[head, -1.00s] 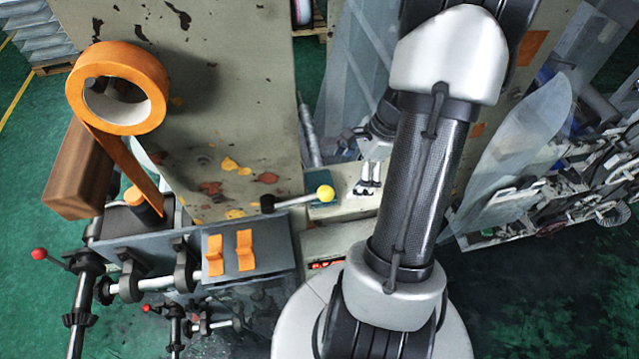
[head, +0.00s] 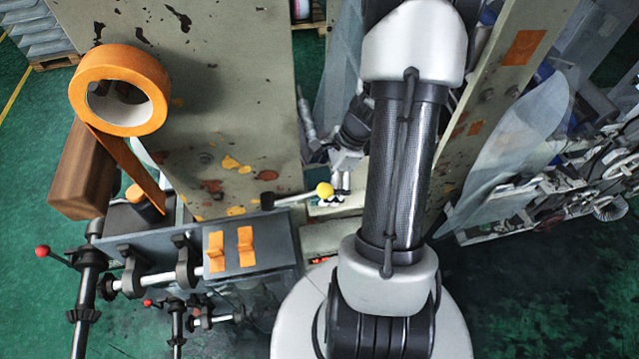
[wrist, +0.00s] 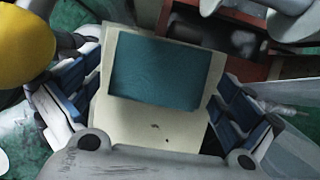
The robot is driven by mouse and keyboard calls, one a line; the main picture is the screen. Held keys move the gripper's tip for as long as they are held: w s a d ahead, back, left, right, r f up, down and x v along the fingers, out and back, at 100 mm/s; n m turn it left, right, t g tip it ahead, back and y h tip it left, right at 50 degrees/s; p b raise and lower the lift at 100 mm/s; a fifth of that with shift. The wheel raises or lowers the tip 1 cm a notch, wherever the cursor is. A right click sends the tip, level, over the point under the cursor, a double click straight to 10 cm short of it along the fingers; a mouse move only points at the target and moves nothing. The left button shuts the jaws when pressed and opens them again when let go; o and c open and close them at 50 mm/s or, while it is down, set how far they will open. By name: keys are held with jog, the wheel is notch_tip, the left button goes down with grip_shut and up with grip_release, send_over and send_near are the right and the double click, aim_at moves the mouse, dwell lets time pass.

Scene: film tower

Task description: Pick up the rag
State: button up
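The rag (wrist: 165,72) shows in the wrist view as a flat teal rectangle on a cream-coloured surface (wrist: 150,125). It lies between the two fingers of my gripper (wrist: 153,92), which stand wide apart with dark blue pads and do not touch it. In the head view my gripper (head: 342,180) hangs over the pale ledge beside the tall panel. The rag cannot be made out clearly there, behind the yellow knob and gripper.
A yellow ball knob (head: 324,190) on a lever sits close to my gripper; it also shows near the left finger in the wrist view (wrist: 22,45). A tall stained panel (head: 230,110) and an orange roll (head: 122,90) stand left. A reddish open compartment (wrist: 215,45) lies beyond the rag.

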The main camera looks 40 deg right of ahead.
jog(key=c, duration=0.9)
jog(key=shift+o, duration=0.2)
jog(key=shift+r, duration=0.1)
